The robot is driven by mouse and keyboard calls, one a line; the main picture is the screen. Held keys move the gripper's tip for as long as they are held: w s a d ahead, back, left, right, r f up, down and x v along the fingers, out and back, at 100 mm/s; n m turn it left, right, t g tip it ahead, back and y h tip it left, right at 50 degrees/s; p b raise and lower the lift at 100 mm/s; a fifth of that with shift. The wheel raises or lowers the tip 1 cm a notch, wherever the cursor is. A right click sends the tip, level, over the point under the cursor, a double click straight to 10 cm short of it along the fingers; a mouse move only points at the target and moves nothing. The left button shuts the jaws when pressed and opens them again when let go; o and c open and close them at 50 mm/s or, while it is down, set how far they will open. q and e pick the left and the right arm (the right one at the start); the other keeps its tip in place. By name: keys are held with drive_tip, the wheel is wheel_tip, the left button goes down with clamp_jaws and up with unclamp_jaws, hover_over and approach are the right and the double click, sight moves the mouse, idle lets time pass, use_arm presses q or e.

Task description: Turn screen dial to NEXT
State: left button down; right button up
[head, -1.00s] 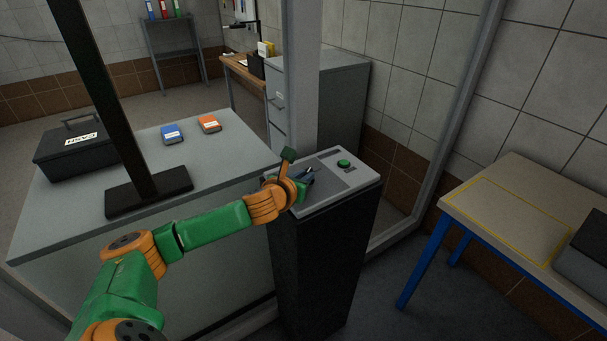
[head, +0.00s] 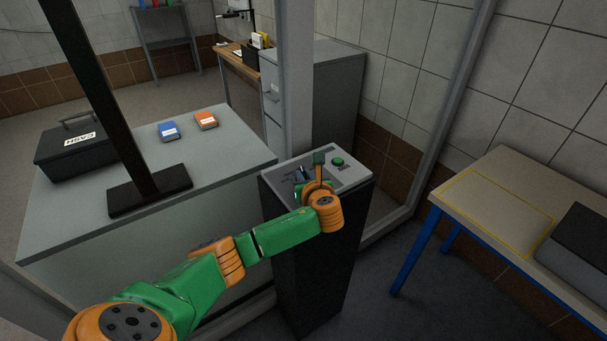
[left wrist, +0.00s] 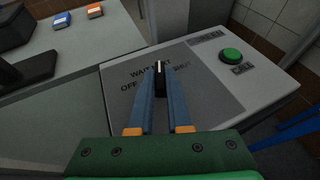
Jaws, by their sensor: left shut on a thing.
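The screen dial is a black knob (left wrist: 160,80) on a dark grey panel of a pedestal top (left wrist: 115,82). Its bar lies nearly straight up in the left wrist view, among printed words such as WAIT, NEXT and OFF. The blue fingers of my left gripper (left wrist: 162,95) stand on both sides of the knob and are shut on it. In the head view my left gripper (head: 303,176) is over the pedestal panel, and the knob is too small and covered to make out. Which word the knob points at is not clear. My right gripper is in neither view.
A green button (head: 337,162) sits on the pedestal right of the panel. A grey counter (head: 235,140) to the left holds a cash box (head: 75,155), a black stand (head: 150,190) and blue and orange packs. A glazed frame's post (head: 296,75) rises behind the pedestal. A table (head: 500,190) stands right.

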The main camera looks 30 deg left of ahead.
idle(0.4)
use_arm(q)
drive_tip(key=c, duration=0.9)
unclamp_jaws()
drive_tip(key=shift+w+a, duration=0.1)
drive_tip(key=shift+o, duration=0.2)
drive_tip(key=v, duration=0.7)
